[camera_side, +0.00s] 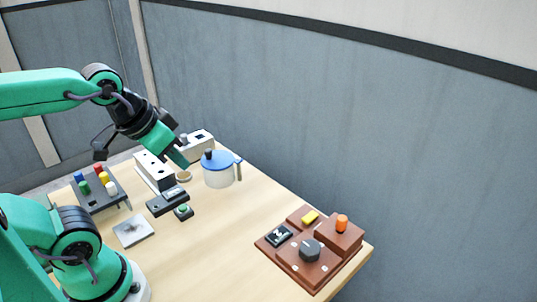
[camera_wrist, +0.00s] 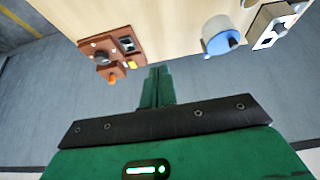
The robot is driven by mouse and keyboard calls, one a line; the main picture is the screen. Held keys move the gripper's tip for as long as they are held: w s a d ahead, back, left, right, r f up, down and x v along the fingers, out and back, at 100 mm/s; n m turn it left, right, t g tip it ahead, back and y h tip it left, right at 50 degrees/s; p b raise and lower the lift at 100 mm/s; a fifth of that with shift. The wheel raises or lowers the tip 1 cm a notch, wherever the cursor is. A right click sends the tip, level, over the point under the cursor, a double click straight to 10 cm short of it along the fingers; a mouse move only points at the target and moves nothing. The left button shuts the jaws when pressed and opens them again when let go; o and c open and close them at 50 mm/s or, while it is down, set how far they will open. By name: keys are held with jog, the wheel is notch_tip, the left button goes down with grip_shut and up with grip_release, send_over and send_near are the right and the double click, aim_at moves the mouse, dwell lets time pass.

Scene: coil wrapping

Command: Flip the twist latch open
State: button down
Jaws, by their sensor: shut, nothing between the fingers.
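My gripper (camera_side: 180,160) is shut and empty, pointing down and right above the back of the table. In the wrist view its green fingers (camera_wrist: 158,72) are together. No part is clearly recognisable as the twist latch. A dark faceted knob (camera_side: 309,249) sits on the brown panel (camera_side: 300,280) at the front right, well apart from my gripper. The panel (camera_wrist: 90,44) also shows at the upper left in the wrist view. A pale block with dark openings (camera_side: 200,136) stands behind my gripper; it also shows at the wrist view's upper right (camera_wrist: 272,35).
The brown panel also bears a black switch (camera_side: 279,235), a yellow button (camera_side: 310,216) and an orange knob (camera_side: 342,223). A white pot with a blue lid (camera_side: 218,165) stands close right of my gripper. A rack of coloured pegs (camera_side: 97,187) is left.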

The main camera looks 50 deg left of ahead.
dwell(0.4)
jog(key=n+g, duration=0.6)
jog(key=n, duration=1.2)
send_over(313, 214)
notch_tip(313, 214, down, 6)
jog(key=shift+f, duration=0.3)
notch_tip(313, 214, down, 14)
jog(key=shift+r, duration=0.15)
